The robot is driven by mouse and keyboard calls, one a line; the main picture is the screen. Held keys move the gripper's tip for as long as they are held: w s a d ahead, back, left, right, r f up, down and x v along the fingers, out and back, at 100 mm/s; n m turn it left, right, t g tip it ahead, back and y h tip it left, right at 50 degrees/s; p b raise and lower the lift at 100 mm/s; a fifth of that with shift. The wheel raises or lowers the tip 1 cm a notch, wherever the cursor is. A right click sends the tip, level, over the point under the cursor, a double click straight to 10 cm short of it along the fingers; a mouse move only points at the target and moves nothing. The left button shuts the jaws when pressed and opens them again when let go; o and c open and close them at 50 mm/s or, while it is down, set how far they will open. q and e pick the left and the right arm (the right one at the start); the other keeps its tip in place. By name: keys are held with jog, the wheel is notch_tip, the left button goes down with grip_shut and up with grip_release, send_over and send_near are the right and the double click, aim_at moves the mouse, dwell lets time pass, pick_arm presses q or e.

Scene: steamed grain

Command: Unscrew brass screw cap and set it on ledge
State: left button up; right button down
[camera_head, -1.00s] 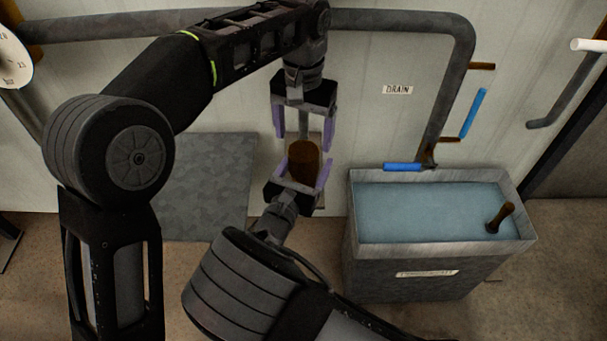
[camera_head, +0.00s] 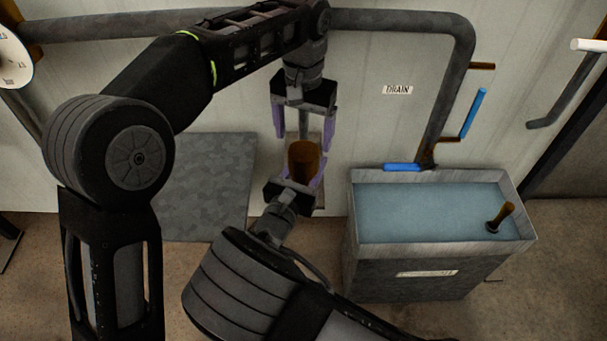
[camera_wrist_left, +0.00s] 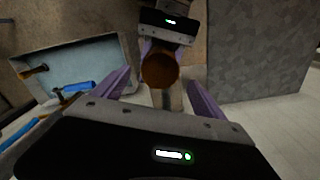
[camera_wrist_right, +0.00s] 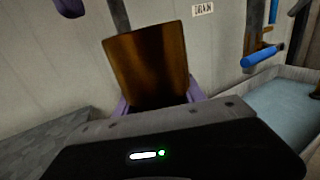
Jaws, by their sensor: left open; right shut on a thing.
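A brown, brass-toned cylinder, which looks like the screw cap (camera_head: 303,160), stands in front of the wall near the middle of the head view. My right gripper (camera_head: 303,172) is shut on it from below, with a purple finger on each side. In the right wrist view the cylinder (camera_wrist_right: 148,65) rises between the fingers, and its lower end is hidden. My left gripper (camera_head: 304,138) is open and empty, pointing down just above it. The left wrist view shows the cylinder's round end (camera_wrist_left: 160,70) between the open left fingers. I cannot clearly tell which surface is the ledge.
A water-filled trough (camera_head: 358,225) stands to the right, with a brown-handled object (camera_head: 500,217) in it. A grey pipe (camera_head: 460,60) with a blue handle (camera_head: 402,167) comes down beside it. A grey panel (camera_head: 205,185) is to the left. A DRAIN label (camera_head: 397,90) is on the wall.

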pick_arm(q)
jog(key=shift+m, duration=0.3)
jog(key=m, duration=0.3)
jog(key=shift+m, duration=0.4)
jog(key=m, duration=0.4)
jog(key=shift+m, duration=0.3)
jog(key=m, duration=2.2)
jog(key=shift+m, duration=0.3)
